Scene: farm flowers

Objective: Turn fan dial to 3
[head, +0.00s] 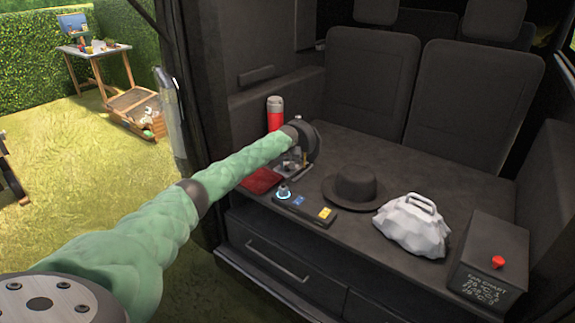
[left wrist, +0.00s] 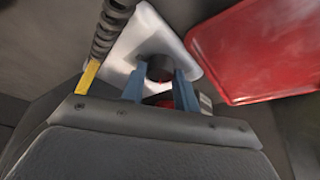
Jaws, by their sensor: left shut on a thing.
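My left gripper (head: 294,160) reaches into the vehicle from the left and points down over a small device with a silver base (head: 291,172). In the left wrist view the two blue fingers of the gripper (left wrist: 160,84) are closed around a dark round knob (left wrist: 159,68) on the pale silver plate (left wrist: 125,50). The number the knob points to cannot be read. My right gripper is not in view.
A red flat item (head: 261,180) lies beside the device and a red bottle (head: 274,113) stands behind. Seats (head: 372,78) close off the back.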

